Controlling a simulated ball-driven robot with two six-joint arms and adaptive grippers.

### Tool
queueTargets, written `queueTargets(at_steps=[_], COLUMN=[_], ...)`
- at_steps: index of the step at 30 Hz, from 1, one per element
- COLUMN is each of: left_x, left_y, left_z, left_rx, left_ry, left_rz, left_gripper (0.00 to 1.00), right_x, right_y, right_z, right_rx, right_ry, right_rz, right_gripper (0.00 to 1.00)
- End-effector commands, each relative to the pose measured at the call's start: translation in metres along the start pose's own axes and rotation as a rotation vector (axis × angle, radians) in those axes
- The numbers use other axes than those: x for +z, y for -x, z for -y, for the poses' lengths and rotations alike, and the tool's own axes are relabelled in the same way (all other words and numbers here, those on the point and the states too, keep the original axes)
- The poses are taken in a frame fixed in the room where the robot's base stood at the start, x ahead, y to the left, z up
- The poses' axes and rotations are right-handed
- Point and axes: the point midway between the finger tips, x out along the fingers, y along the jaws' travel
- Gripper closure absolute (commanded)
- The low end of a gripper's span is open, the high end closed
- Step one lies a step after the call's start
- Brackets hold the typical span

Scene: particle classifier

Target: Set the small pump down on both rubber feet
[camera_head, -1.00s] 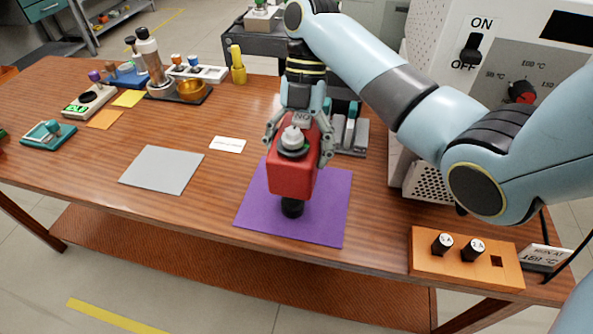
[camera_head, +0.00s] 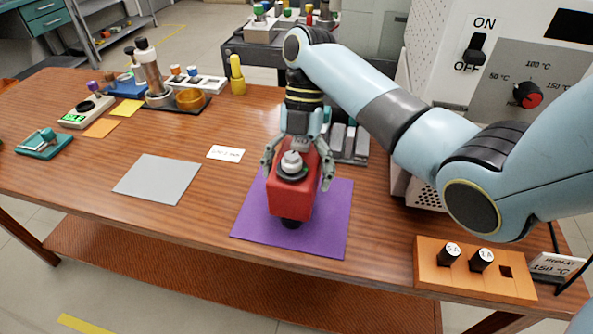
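The small pump (camera_head: 291,199) is a red block with a grey-white knob on a dark green ring at its top. It is over the purple mat (camera_head: 334,228), and a black foot (camera_head: 291,223) shows under its near end. Any second foot is hidden, and I cannot tell whether the pump rests fully on the mat. My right gripper (camera_head: 297,176) reaches in from behind, with one grey finger on each side of the pump. Whether the fingers press on it is unclear. My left gripper is not in view.
A grey mat (camera_head: 157,179) and a white card (camera_head: 226,153) lie to the left. A grey slotted rack (camera_head: 348,143) stands behind the pump. An orange block with black knobs (camera_head: 474,279) is at the front right, below the white machine (camera_head: 421,104).

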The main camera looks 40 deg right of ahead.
Motion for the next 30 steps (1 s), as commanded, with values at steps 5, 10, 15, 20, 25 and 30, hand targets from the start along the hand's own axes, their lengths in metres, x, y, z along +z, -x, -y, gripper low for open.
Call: queueTargets(at_steps=[5, 10, 15, 20, 25, 30], left_x=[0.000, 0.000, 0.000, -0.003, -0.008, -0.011], left_y=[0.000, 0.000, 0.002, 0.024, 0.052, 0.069], left_z=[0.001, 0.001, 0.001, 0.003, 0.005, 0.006], left_rx=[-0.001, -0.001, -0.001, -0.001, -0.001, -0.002], left_ry=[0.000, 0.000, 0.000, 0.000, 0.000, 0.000], left_rz=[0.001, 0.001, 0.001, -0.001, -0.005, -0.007], left_gripper=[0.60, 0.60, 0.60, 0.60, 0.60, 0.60], right_x=[0.000, 0.000, -0.001, -0.003, -0.004, -0.003], right_y=[0.000, 0.001, 0.017, 0.055, 0.091, 0.114], right_z=[0.000, 0.000, -0.001, 0.000, -0.001, 0.000], right_rx=[0.000, 0.000, 0.003, 0.001, 0.002, 0.001], right_ry=[0.000, 0.000, 0.002, 0.000, -0.001, 0.000], right_rz=[0.000, 0.000, 0.003, 0.002, 0.001, 0.000], right_gripper=[0.00, 0.00, 0.00, 0.00, 0.00, 0.00])
